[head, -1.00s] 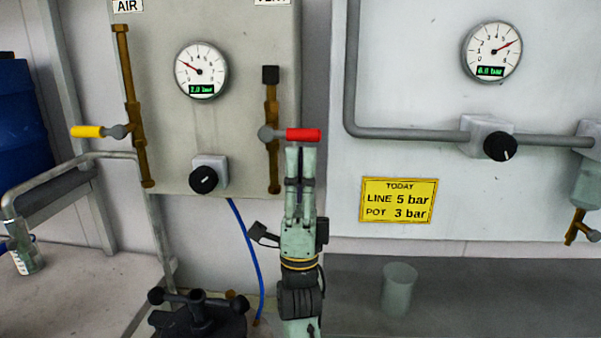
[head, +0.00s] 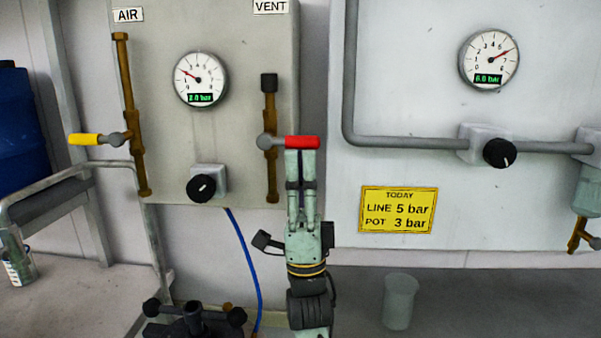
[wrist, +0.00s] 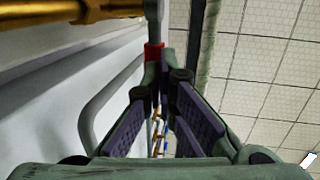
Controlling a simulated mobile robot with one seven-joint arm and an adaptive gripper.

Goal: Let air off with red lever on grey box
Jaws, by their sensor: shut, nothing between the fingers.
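The red lever (head: 302,142) sticks out level to the right from the brass vent pipe (head: 270,160) on the grey box (head: 235,110), under the VENT label (head: 271,6). My gripper (head: 301,155) points up with its fingertips right below the red lever. Its fingers are shut and empty. In the wrist view the red lever (wrist: 153,52) shows just past the fingertips (wrist: 165,75); I cannot tell whether they touch. The box gauge (head: 201,79) reads about 2.0 bar.
A yellow lever (head: 84,139) lies level on the AIR pipe at left. A black knob (head: 201,188) sits low on the box. The right panel has a gauge (head: 489,60), a knob (head: 500,153) and a yellow sign (head: 399,210). A clear cup (head: 400,301) stands below.

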